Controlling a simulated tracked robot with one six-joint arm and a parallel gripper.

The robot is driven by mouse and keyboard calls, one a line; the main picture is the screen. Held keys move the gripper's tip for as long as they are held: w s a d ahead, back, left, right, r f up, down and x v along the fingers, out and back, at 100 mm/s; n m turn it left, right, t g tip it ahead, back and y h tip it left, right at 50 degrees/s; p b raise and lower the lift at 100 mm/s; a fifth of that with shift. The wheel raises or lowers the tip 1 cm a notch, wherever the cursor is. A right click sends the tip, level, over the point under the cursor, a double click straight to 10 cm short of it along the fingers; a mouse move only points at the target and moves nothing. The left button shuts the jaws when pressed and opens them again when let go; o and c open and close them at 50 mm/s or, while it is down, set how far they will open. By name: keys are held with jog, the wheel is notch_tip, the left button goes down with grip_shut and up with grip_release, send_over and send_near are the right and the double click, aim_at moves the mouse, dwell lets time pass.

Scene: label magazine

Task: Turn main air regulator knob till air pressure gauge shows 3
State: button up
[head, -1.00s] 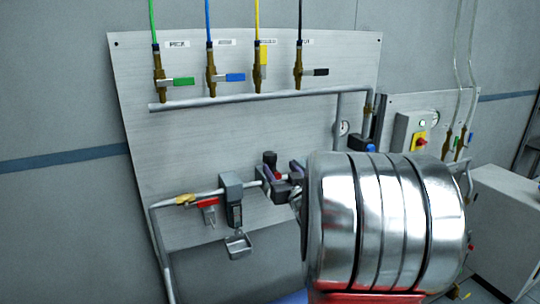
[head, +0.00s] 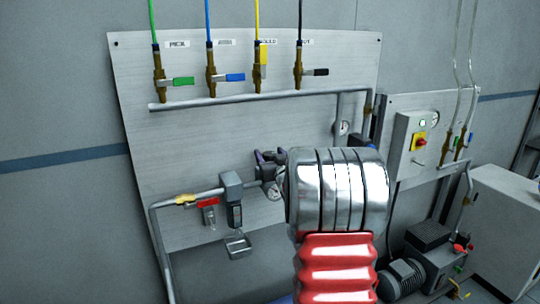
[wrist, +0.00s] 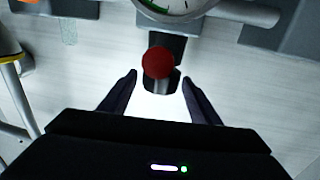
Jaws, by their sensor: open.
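In the wrist view a round red knob (wrist: 158,62) sits on a dark body, just ahead of and between the fingertips of my gripper (wrist: 159,78). The fingers are apart on either side of it, with gaps showing. Part of a round gauge (wrist: 170,8) with a green arc is at the top edge; its reading cannot be told. In the head view my gripper (head: 269,156) is at the pipe line on the panel, right of the grey filter unit (head: 231,200). The knob is not clearly visible there.
Coloured valve levers (head: 183,81) line the upper panel, above a horizontal pipe (head: 240,98). A red lever (head: 207,202) and a small metal cup (head: 238,245) are left of my gripper. A control box (head: 413,135) and a pump (head: 430,240) stand to the right.

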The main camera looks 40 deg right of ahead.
jog(key=shift+d, duration=0.1)
jog(key=shift+c, duration=0.3)
jog(key=c, duration=1)
jog(key=shift+r+n+t+y, duration=0.15)
jog(key=shift+n+t+y, duration=0.2)
jog(key=shift+y, duration=0.25)
jog(key=shift+w+n+y, duration=0.1)
jog(key=shift+n+y, duration=0.35)
jog(key=shift+y, duration=0.15)
jog(key=o, duration=1.1)
jog(key=shift+c, duration=0.2)
